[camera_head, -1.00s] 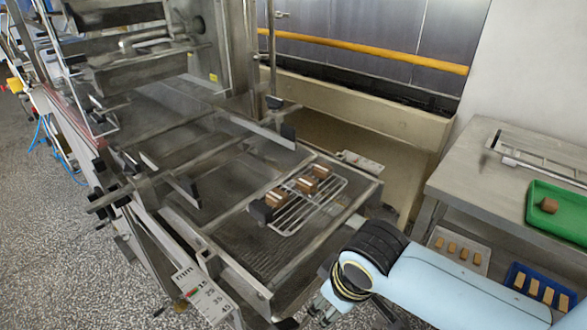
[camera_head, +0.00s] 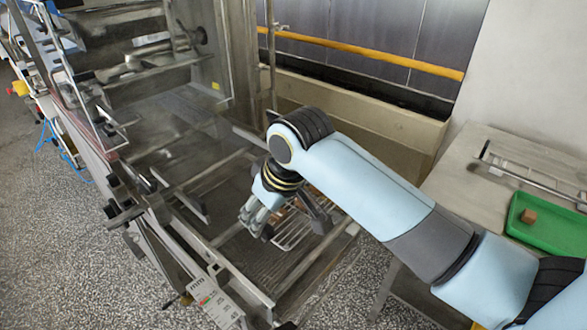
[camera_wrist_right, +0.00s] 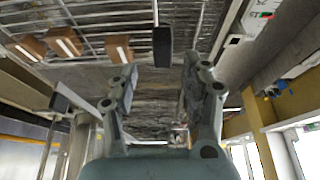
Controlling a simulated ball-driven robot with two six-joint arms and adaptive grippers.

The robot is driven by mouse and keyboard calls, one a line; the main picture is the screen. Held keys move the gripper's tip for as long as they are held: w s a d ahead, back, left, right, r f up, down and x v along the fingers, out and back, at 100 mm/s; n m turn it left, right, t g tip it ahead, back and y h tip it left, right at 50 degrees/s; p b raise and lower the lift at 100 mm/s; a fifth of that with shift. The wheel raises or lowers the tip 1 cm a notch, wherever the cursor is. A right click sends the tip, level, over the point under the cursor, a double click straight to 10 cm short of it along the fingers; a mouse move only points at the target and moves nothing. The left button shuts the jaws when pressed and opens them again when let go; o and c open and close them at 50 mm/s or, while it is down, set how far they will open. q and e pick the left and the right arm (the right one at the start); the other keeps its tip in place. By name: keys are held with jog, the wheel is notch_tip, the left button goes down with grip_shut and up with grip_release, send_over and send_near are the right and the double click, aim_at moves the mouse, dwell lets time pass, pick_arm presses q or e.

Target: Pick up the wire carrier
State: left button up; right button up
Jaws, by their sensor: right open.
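The wire carrier (camera_head: 292,230) is a wire rack lying on the mesh belt, partly hidden behind my right arm. In the right wrist view its wires (camera_wrist_right: 92,14) run across the top, with brown blocks with pale stripes (camera_wrist_right: 65,42) on it. Its dark end tab (camera_wrist_right: 162,47) shows between my right fingers' lines, just beyond the tips. My right gripper (camera_head: 250,215) is over the near end of the carrier; the right wrist view shows its two fingers (camera_wrist_right: 160,75) apart with nothing between them. I cannot tell whether they touch the tab. My left gripper is in neither view.
Metal rails and dark-ended bars (camera_head: 190,205) of the machine stand left of the carrier. A millimetre scale (camera_head: 213,298) hangs at the front edge.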

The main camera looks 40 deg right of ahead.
jog(key=x, duration=0.2)
jog(key=p+x, duration=0.1)
jog(key=x, duration=0.2)
jog(key=shift+a, duration=0.2)
jog(key=shift+r, duration=0.1)
grip_shut()
